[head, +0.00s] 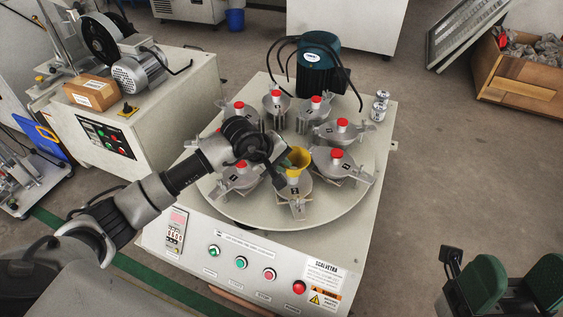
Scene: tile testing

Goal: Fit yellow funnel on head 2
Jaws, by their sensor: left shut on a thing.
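A yellow funnel (298,159) is in my left gripper (283,165), which reaches in from the left over the turntable. The gripper is shut on the funnel's left side. The funnel is upright, directly above or on the front metal head (296,189); whether it touches cannot be told. This head shows no red cap, and its small label is too small to read surely. Other grey heads with red caps stand around the round turntable (251,217), such as one to the right (325,162) and one at the left, partly behind my arm.
A dark green motor (318,68) with black cables stands behind the heads. Two small cans (380,105) stand at the table's right back corner. The front panel (250,258) has several buttons.

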